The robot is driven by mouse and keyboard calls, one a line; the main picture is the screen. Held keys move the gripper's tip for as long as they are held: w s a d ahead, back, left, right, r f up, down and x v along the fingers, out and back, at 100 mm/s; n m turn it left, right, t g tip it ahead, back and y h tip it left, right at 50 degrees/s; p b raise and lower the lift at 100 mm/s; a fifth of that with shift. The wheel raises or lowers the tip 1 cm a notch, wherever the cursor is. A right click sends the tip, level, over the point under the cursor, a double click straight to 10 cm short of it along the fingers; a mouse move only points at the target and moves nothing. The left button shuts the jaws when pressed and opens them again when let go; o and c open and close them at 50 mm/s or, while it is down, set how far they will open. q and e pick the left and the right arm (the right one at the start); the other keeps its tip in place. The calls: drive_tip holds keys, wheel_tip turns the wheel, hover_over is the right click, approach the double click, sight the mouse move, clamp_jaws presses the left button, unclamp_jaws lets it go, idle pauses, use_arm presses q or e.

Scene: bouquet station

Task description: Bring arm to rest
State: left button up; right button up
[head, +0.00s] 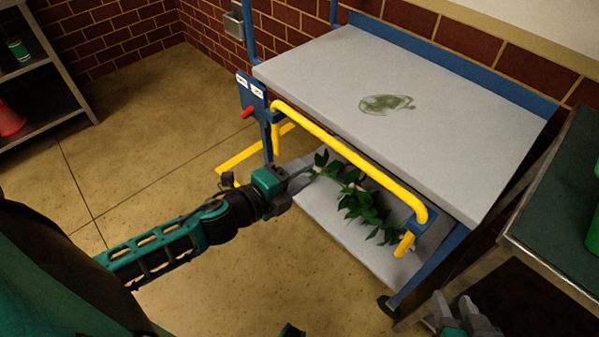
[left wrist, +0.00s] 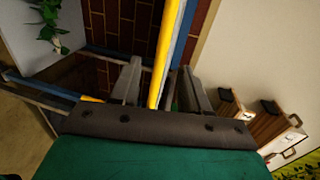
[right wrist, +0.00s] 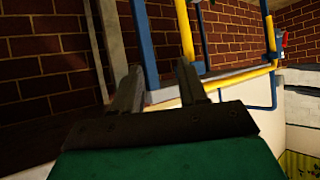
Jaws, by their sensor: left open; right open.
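My left gripper (head: 303,174) is open with nothing in its jaws, at the end of my left arm beside the cart's yellow rail (head: 350,155). In the left wrist view the yellow rail (left wrist: 168,45) shows between the fingers (left wrist: 160,85); I cannot tell whether it lies between them or beyond. My right gripper (head: 462,312) is at the bottom right of the head view, below the side table. In the right wrist view its fingers (right wrist: 160,85) are apart and empty, facing blue and yellow frame bars.
The cart's grey top (head: 440,140) carries a flat green mark (head: 387,104). Leafy greenery (head: 362,205) lies on its lower shelf (head: 325,215). A side table (head: 560,190) stands at right. A shelf with a red item (head: 10,120) stands at left. The left floor (head: 140,120) is clear.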

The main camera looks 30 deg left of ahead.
drive_tip(key=shift+d, duration=0.1)
idle(0.3)
use_arm(q)
drive_tip(key=s+d+f+n+g+y+p, duration=0.1)
drive_tip(key=s+n+p, duration=0.7)
drive_tip(key=n, duration=1.1)
drive_tip(key=s+d+g+y, duration=0.1)
drive_tip(key=s+g+y, duration=0.1)
drive_tip(key=s, duration=0.1)
drive_tip(key=shift+s+d+f+g, duration=0.15)
drive_tip(key=shift+s+f+g, duration=0.1)
drive_tip(key=shift+g, duration=0.15)
use_arm(e)
drive_tip(key=shift+h, duration=0.5)
drive_tip(key=d+r, duration=0.1)
drive_tip(key=s+r, duration=0.1)
drive_tip(key=d+r, duration=0.1)
drive_tip(key=r, duration=0.1)
drive_tip(key=shift+s+d+r, duration=0.1)
drive_tip(key=shift+s+d, duration=0.15)
drive_tip(key=shift+d, duration=0.1)
use_arm(q)
drive_tip(key=shift+r, duration=0.1)
use_arm(e)
drive_tip(key=shift+a, duration=0.1)
use_arm(q)
drive_tip(key=shift+w+d, duration=0.1)
drive_tip(key=shift+d, duration=0.05)
